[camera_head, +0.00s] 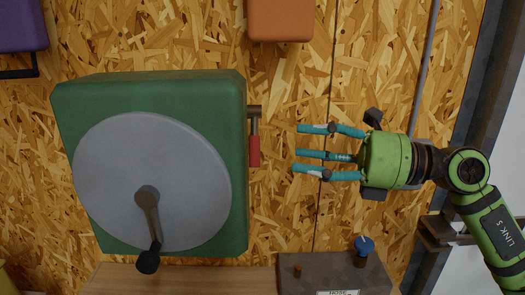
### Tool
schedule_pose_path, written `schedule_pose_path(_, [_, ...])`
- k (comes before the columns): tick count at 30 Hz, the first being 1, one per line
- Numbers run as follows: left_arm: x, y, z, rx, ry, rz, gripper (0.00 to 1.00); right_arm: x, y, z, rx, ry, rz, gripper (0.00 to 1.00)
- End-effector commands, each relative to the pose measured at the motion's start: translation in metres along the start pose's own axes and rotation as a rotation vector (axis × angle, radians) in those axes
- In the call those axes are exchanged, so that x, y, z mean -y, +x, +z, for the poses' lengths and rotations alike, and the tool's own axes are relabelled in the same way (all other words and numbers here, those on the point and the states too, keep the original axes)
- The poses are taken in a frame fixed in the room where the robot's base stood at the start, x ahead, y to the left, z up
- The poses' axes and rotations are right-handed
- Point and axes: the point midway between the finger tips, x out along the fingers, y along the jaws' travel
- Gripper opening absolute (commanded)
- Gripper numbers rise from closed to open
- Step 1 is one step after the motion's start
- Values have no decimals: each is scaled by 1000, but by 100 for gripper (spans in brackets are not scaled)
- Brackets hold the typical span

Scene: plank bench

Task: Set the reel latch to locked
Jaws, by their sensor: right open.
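A green reel box (150,84) with a grey disc (110,170) and a dark crank handle (149,262) is mounted on the chipboard wall. The reel latch (254,150) sticks out of the box's right side on a metal bracket; its red grip hangs down. My right gripper (308,154) comes in from the right, its teal fingers pointing left toward the latch. It is open and empty, with a gap between fingertips and red grip. My left gripper is not in view.
A brown box labelled "HOSE" (338,282) with a blue knob (364,245) stands at the lower right on the plank bench (190,280). An orange box (280,18) and a purple box (22,25) are at the top. A grey pipe (424,70) runs down the wall behind my right arm.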

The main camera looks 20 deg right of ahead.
Motion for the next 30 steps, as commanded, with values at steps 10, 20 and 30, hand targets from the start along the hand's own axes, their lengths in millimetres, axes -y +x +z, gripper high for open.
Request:
schedule_pose_path(10, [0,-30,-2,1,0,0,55,-1,32,3,-33,-27,-25,51])
schedule_pose_path(20, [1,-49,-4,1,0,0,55,3,66,-3,-33,-27,-27,51])
schedule_pose_path(30, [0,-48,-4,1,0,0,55,4,68,-5,-33,-27,-27,23])
